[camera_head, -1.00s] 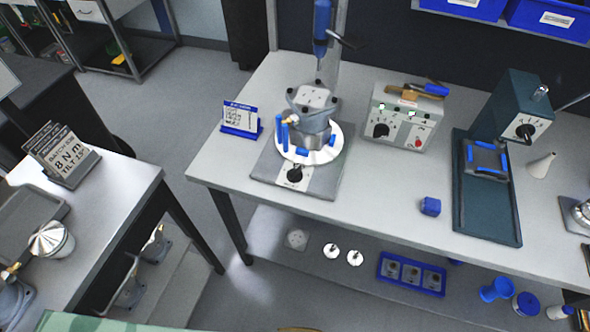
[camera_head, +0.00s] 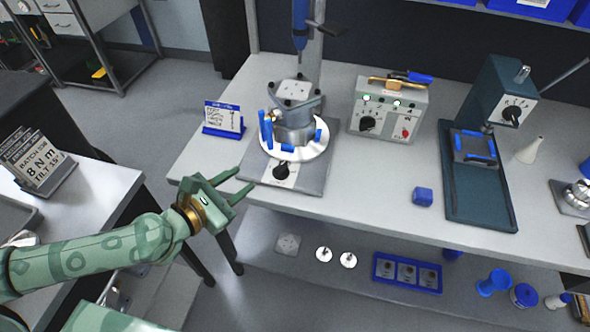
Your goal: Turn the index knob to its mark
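A black knob (camera_head: 281,171) sits on a pale label plate at the front of the grey fixture base (camera_head: 318,180); it appears to be the index knob. Its pointer and mark are too small to read. A round white plate (camera_head: 312,150) with blue clamps stands on the base and carries a grey machined housing (camera_head: 297,107). My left gripper (camera_head: 245,178) is open and empty, left of the knob at the bench's front edge, its fingers pointing toward the knob without touching it. My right gripper is not in view.
A control box (camera_head: 388,108) with another black knob stands right of the fixture. A blue-framed card (camera_head: 223,118) stands to its left. A driver (camera_head: 300,25) hangs above the housing.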

